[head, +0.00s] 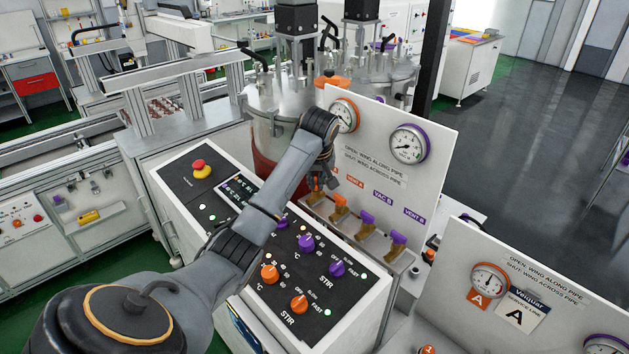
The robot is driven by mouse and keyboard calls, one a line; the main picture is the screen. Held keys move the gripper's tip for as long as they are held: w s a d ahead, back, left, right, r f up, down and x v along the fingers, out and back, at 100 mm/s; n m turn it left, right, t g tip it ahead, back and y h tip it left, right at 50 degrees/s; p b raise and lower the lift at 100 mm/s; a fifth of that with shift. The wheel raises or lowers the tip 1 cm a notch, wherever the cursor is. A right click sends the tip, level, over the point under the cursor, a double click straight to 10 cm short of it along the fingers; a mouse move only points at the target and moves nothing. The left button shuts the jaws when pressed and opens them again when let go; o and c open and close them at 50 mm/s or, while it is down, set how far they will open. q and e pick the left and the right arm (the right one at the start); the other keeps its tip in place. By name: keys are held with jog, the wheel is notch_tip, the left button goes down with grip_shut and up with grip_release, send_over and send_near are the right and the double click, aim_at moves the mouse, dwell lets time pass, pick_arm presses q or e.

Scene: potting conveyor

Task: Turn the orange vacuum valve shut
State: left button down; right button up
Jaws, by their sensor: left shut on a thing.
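The orange vacuum valve (315,185) is the leftmost in a row of small winged valves on the panel. My left gripper (319,178) reaches it from above and is shut on its wing. The fingers and wrist cover most of the wing, so I cannot tell whether it lies along or across its pipe. To its right is the orange VENT A valve (340,201), then the purple VAC B valve (367,219) and the purple VENT B valve (398,238). My right gripper is not in view.
A white panel with an orange-rimmed gauge (344,115) and a purple-rimmed gauge (409,144) stands behind the valves. A control box (230,178) with a red stop button (200,168) and knobs lies below my arm. A steel vessel (270,128) stands behind my wrist.

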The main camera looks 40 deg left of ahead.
pick_arm(q)
jog(key=n, duration=0.2)
jog(key=n+g, duration=0.1)
jog(key=n, duration=0.1)
jog(key=n+g, duration=0.1)
jog(key=n, duration=0.1)
jog(key=shift+w+d+f+y, duration=0.1)
jog(key=shift+w+d+y, duration=0.15)
jog(key=shift+w+y, duration=0.15)
dwell(0.3)
jog(key=c, duration=1.4)
grip_release()
jog(key=v, duration=0.7)
jog(key=shift+w+d+r, duration=0.1)
jog(key=shift+w+r, duration=0.05)
jog(key=shift+r, duration=0.05)
